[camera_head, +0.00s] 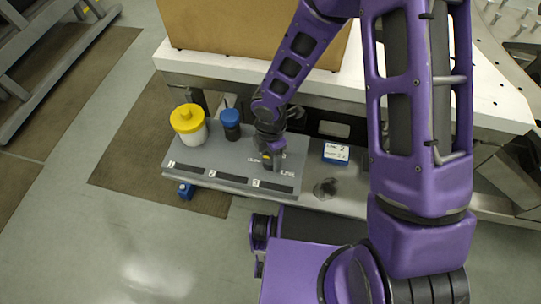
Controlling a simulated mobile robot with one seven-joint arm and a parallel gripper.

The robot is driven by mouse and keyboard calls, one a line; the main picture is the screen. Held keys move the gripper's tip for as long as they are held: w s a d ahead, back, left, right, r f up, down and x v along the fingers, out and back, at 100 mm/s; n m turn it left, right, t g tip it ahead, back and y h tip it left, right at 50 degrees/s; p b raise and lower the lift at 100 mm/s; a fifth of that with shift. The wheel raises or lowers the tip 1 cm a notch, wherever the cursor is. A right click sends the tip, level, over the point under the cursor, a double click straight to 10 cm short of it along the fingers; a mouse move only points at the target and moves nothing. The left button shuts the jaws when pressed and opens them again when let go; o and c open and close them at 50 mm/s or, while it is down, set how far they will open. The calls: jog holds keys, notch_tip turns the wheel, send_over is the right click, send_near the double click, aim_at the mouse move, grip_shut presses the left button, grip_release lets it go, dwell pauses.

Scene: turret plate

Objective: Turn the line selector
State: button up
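A grey plate (215,158) on the low bench carries dark strips along its front edge, marked with small numbers. Lettering that seems to read "LINE" (288,173) is on its right part. My purple arm reaches down from above, and my gripper (268,158) is at the right part of the plate, just left of this lettering. A dark part shows at the gripper's tip; I cannot tell whether it is the selector or a finger. The selector itself is not clearly visible, and the gripper may hide it. The fingers are too small and covered to judge.
A white jar with a yellow lid (188,122) and a blue-capped dark bottle (231,122) stand at the plate's left. A large cardboard box (225,30) stands behind.

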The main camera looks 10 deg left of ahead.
jog(key=c, duration=0.9)
jog(key=shift+m, duration=0.3)
jog(key=m+b, duration=0.2)
jog(key=m, duration=0.1)
jog(key=shift+f+m, duration=0.1)
jog(key=shift+m, duration=0.2)
jog(key=m+b, duration=0.2)
jog(key=m, duration=0.2)
jog(key=shift+m, duration=0.3)
jog(key=m+b, duration=0.3)
jog(key=m, duration=0.2)
jog(key=shift+m+b, duration=0.75)
jog(key=shift+m, duration=1.15)
